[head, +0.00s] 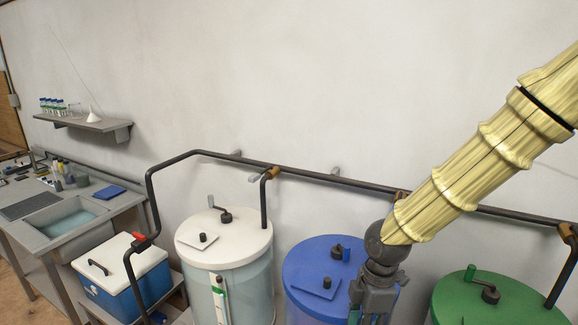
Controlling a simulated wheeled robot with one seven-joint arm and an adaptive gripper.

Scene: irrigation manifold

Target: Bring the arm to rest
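My arm, in a pale yellow ribbed sleeve, reaches in from the upper right in the head view. It slants down to my grey gripper (371,312), which points downward in front of the blue-lidded tank (310,262). The fingertips run off the bottom edge of the picture, so I cannot tell how far apart they are or whether anything is between them. My gripper hides the right part of the blue lid.
A white-lidded tank (225,236) stands left of the blue one, a green-lidded tank (500,304) right. A dark pipe (330,180) runs along the wall behind my arm. Farther left are a blue cooler (120,278), a sink bench (100,222) and a wall shelf (95,124).

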